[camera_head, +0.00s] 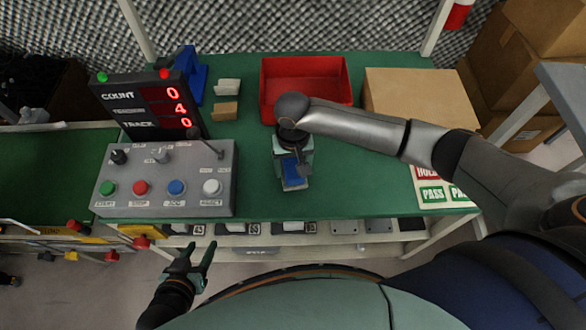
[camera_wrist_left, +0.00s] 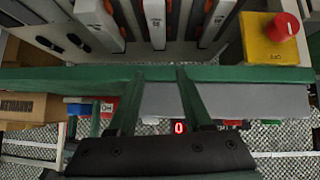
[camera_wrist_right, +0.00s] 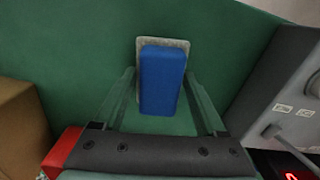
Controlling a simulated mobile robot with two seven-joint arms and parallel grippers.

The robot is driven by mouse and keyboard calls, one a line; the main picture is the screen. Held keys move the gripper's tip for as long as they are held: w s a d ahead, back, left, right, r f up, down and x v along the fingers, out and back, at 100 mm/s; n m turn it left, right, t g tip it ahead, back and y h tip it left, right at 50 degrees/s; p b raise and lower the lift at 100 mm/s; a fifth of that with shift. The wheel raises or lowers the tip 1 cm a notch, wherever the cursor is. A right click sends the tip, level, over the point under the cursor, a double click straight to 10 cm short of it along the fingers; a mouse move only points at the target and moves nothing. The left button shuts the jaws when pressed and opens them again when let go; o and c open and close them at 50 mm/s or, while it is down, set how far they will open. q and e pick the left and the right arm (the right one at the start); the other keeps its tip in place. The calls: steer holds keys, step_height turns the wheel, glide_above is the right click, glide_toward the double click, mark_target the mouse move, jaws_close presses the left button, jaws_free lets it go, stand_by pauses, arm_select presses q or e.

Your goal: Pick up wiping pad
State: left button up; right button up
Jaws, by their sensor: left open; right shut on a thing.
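The wiping pad (camera_wrist_right: 161,80) is a blue block on a pale grey base. It lies on the green tabletop and shows between my right fingers in the right wrist view. In the head view the pad (camera_head: 294,184) shows just below my right gripper (camera_head: 292,172), which points down and is shut on it. The right fingers sit on either side of the blue block. My left gripper (camera_head: 199,246) is open and empty, in front of the table's front edge. Its fingers also show in the left wrist view (camera_wrist_left: 160,74).
A grey control box (camera_head: 168,203) with buttons and a counter display (camera_head: 150,105) stand left of the pad. A red bin (camera_head: 333,80) and a cardboard box (camera_head: 425,92) stand behind. A blue holder (camera_head: 191,76) is at the back left. Green table (camera_head: 355,192) right of the pad is clear.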

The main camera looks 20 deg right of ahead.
arm_select(q)
steer(key=shift+s+a+r+p, duration=0.3)
steer(key=shift+a+r+p, duration=0.45)
steer(key=shift+p, duration=0.5)
arm_select(e)
steer(key=s+a+r, duration=0.5)
steer(key=a+r, duration=0.5)
steer(key=a, duration=0.3)
steer(key=shift+s+r, duration=0.15)
steer(key=shift+r, duration=0.05)
arm_select(q)
steer(key=shift+a+f, duration=0.1)
